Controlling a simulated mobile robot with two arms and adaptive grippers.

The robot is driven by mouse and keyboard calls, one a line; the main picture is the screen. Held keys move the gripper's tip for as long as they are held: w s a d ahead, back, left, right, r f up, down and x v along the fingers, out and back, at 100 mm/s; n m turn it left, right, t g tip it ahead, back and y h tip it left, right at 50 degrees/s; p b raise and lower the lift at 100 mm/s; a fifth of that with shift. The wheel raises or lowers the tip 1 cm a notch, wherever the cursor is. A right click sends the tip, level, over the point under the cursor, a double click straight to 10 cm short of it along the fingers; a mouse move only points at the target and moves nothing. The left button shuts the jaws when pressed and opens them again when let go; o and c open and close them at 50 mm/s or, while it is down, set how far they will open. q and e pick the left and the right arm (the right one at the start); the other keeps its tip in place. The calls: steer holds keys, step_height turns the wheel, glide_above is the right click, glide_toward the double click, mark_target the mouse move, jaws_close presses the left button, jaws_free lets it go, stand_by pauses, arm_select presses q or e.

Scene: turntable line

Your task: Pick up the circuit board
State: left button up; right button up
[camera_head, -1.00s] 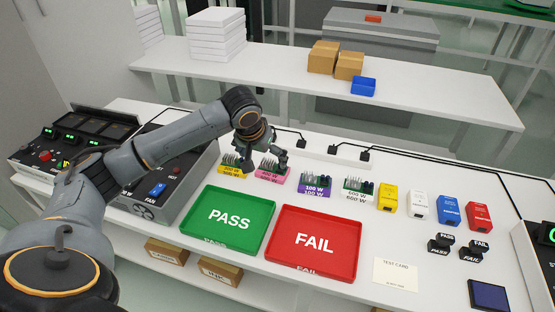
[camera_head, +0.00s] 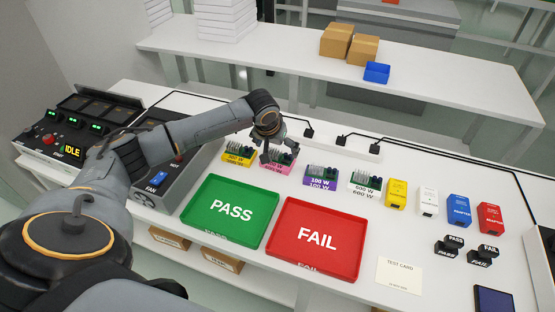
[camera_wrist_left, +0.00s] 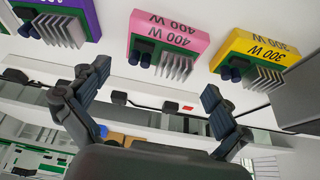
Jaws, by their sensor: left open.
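Several circuit boards with grey heat sinks stand in coloured blocks in a row on the table. In the head view these are a yellow block (camera_head: 240,158), a pink block (camera_head: 277,167), a purple 100 W block (camera_head: 320,184) and a white 600 W block (camera_head: 364,188). My left gripper (camera_head: 277,155) is open and empty at the pink block, partly hiding its board. In the left wrist view the fingers (camera_wrist_left: 155,82) are spread apart, with the pink 400 W block (camera_wrist_left: 168,40) beyond them, between the yellow 300 W block (camera_wrist_left: 255,57) and purple block (camera_wrist_left: 62,18). My right gripper is not in view.
A green PASS tray (camera_head: 232,236) and red FAIL tray (camera_head: 316,268) lie in front of the blocks. Coloured adapters, including a blue one (camera_head: 458,210), stand to the right. A fan unit (camera_head: 165,170) stands left. A cable strip (camera_head: 352,148) runs behind the row.

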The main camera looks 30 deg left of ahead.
mark_target(277, 155)
arm_select(q)
steer(key=x, duration=0.4)
steer(key=shift+s+f, duration=0.1)
steer(key=shift+f, duration=0.2)
steer(key=shift+s, duration=0.2)
steer(key=c, duration=1.3)
